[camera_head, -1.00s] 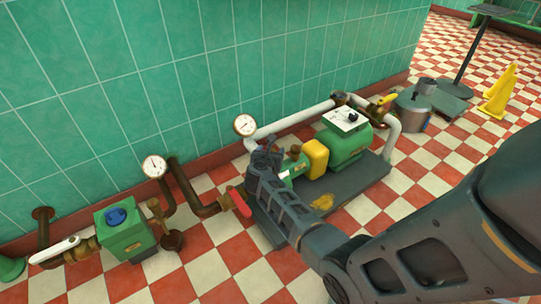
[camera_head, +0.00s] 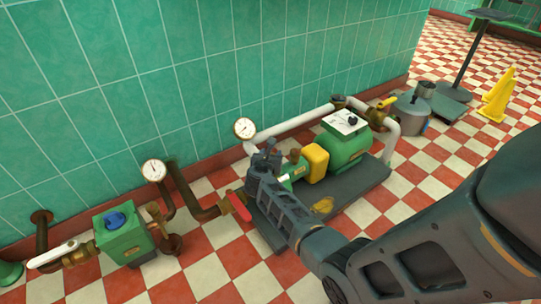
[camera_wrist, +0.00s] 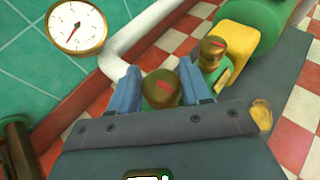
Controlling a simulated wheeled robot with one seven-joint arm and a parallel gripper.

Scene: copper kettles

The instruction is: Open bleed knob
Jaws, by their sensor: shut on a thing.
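In the wrist view, a round brass knob (camera_wrist: 162,90) with a red mark on top sits between the two blue fingers of my gripper (camera_wrist: 160,78). My gripper is shut on this knob. In the head view, my gripper (camera_head: 265,157) is at the left end of the pump set and hides the held knob. The second knob (camera_head: 294,155) shows just right of my gripper there.
A pressure gauge (camera_head: 244,128) and white pipe (camera_head: 290,121) stand close behind my gripper. A red lever (camera_head: 240,207) is close at its left. The yellow coupling guard (camera_head: 315,161) and green motor (camera_head: 345,148) lie to the right. The checkered floor in front is clear.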

